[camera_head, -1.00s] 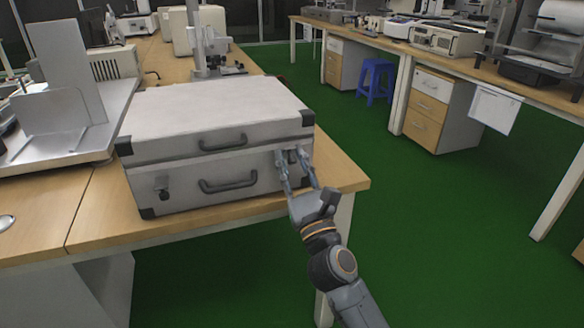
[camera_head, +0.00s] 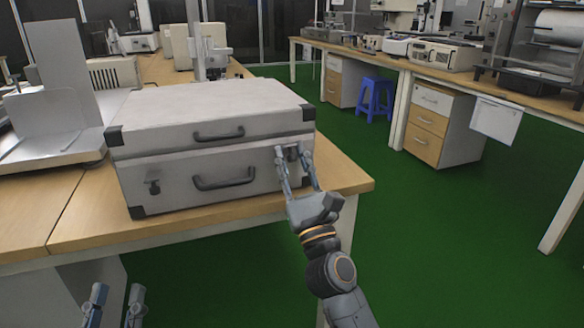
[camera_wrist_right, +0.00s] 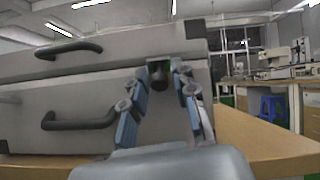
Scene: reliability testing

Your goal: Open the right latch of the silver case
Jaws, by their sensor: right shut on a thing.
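The silver case (camera_head: 205,105) lies closed on the wooden table, with dark corner caps and two dark handles on its front. The right latch (camera_wrist_right: 160,75) is at the right end of the front, seen between the fingers in the right wrist view. My right gripper (camera_head: 292,153) is shut on this latch; its fingertips partly hide the latch in the head view. The left latch (camera_head: 153,187) hangs at the left of the front, apart from both grippers. My left gripper (camera_head: 117,297) is low at the bottom left, below the table edge, fingers apart and empty.
A metal instrument (camera_head: 60,125) stands left of the case, and a stand (camera_head: 205,50) is behind it. The table edge (camera_head: 345,185) lies close to the case's right side. Green floor (camera_head: 430,230) is open to the right, with a blue stool (camera_head: 375,90) further back.

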